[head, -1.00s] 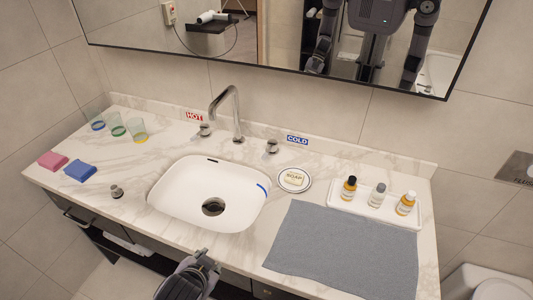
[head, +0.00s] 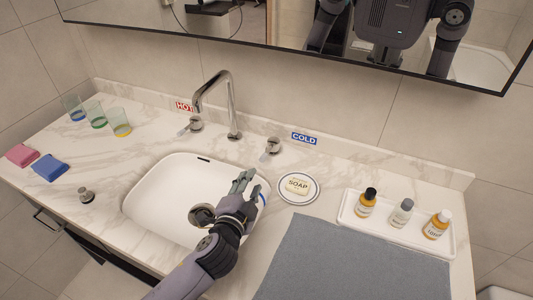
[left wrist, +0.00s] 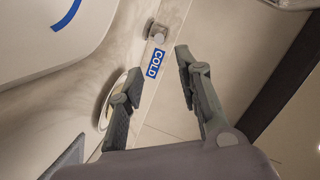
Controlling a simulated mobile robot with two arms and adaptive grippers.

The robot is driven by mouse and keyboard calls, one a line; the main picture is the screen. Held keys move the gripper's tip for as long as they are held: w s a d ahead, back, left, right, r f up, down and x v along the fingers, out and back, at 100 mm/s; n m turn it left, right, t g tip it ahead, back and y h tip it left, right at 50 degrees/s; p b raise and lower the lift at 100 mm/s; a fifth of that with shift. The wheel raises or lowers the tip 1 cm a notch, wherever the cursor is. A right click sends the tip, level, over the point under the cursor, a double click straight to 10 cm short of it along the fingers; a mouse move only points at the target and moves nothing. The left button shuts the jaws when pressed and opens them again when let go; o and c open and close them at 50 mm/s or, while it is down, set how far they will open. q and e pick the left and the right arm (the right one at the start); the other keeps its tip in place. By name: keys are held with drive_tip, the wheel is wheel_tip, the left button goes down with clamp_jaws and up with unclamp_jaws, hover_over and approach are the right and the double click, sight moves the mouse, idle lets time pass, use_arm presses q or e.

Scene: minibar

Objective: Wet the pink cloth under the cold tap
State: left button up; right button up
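The pink cloth (head: 22,155) lies folded at the far left of the counter, beside a folded blue cloth (head: 49,168). The cold tap handle (head: 270,149) stands right of the spout (head: 232,105), next to the blue COLD label (head: 304,138). The handle also shows in the left wrist view (left wrist: 157,33). My left gripper (head: 249,182) is over the right side of the white sink (head: 150,192), in front of the cold handle and apart from it. In the left wrist view its fingers (left wrist: 155,75) are spread with nothing between them. My right gripper is not in view.
A soap dish (head: 298,188) sits right of the sink. A tray (head: 385,232) with bottles and a grey towel (head: 345,265) are further right. Tumblers (head: 98,115) stand at the back left, and a sink stopper (head: 86,195) is left of the sink.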

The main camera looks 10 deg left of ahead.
use_arm(q)
approach(266, 153)
drive_tip(key=x, duration=0.9)
drive_tip(key=shift+s+f+p, duration=0.1)
drive_tip(key=shift+f+p, duration=0.2)
drive_tip(key=shift+w+f, duration=0.15)
drive_tip(key=shift+w, duration=0.45)
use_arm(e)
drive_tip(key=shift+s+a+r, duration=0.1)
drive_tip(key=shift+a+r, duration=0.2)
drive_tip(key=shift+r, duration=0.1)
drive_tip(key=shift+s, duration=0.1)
use_arm(q)
clamp_jaws()
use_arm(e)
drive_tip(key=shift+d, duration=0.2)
